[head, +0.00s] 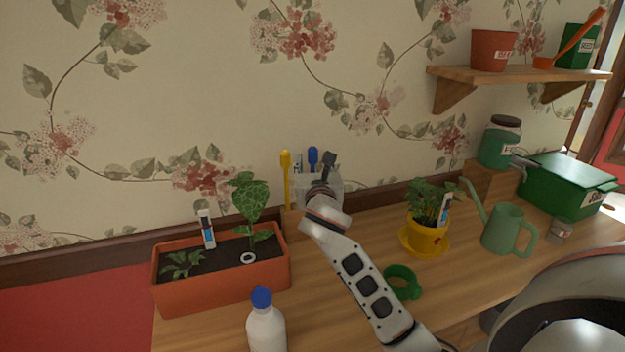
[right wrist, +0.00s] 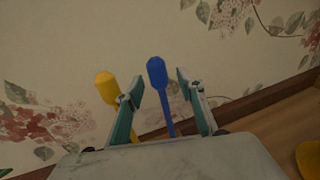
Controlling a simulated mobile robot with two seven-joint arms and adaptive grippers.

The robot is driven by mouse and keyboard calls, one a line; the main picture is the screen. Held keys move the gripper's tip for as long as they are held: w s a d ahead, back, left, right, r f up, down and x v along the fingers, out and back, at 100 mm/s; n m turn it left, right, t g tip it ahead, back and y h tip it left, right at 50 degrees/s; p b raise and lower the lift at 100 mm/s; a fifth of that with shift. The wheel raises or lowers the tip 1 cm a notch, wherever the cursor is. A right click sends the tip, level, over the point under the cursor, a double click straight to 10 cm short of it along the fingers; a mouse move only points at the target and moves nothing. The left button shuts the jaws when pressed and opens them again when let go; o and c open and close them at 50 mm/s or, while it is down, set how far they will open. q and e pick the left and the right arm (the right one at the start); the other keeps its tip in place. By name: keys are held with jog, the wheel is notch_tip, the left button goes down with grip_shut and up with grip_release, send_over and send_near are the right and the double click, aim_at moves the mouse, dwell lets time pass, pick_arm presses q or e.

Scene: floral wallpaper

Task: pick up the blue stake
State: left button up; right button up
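The blue stake (head: 313,156) stands upright by the wall at the back of the table, in front of the wallpaper, with its lower part hidden behind my right gripper (head: 325,172). In the right wrist view the blue stake (right wrist: 157,75) rises between the two fingers of my right gripper (right wrist: 158,92), with a visible gap on each side. The fingers are open. A yellow stake (head: 286,172) stands just to the left; in the right wrist view the yellow stake (right wrist: 106,86) is outside the left finger. My left gripper is not in view.
An orange planter (head: 220,285) stands left, a white bottle with a blue cap (head: 266,326) in front. A yellow pot (head: 427,238), green tape-like ring (head: 402,283), watering can (head: 503,229) and green box (head: 562,187) stand right. A shelf (head: 520,74) hangs above.

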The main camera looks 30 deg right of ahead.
jog(key=shift+x, duration=0.85)
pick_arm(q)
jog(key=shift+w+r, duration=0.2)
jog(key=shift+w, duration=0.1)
pick_arm(e)
jog(key=shift+c, duration=0.3)
grip_shut()
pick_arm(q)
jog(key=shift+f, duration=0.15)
